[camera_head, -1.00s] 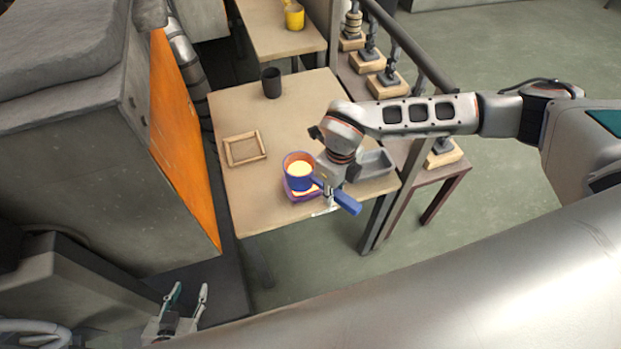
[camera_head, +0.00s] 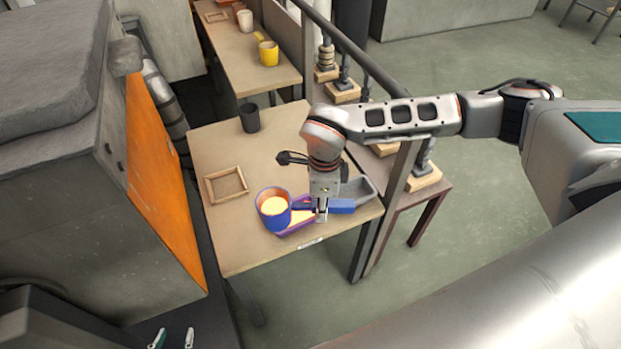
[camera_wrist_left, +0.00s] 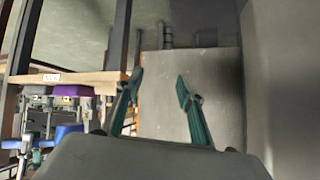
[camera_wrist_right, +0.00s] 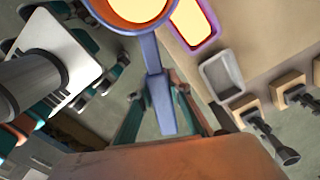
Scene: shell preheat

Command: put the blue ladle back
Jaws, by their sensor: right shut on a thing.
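The blue ladle (camera_head: 274,207) has a round cup with a glowing yellow-orange inside and a blue bar handle. My right gripper (camera_head: 321,212) is shut on the handle; it also shows in the right wrist view (camera_wrist_right: 160,92). The cup is to the left of the gripper, over or beside the left part of a purple-rimmed tray (camera_head: 290,230) with glowing contents. Whether the cup touches the tray cannot be told. My left gripper (camera_head: 173,339) is open and empty at the bottom left, away from the table; its spread fingers show in the left wrist view (camera_wrist_left: 160,85).
On the table (camera_head: 225,250) are a wooden frame (camera_head: 227,185), a dark cup (camera_head: 249,117) and a grey tray (camera_head: 358,190). An orange panel (camera_head: 165,190) stands left. A rail and post (camera_head: 365,50) run behind the right arm. A yellow mug (camera_head: 268,53) is on a farther table.

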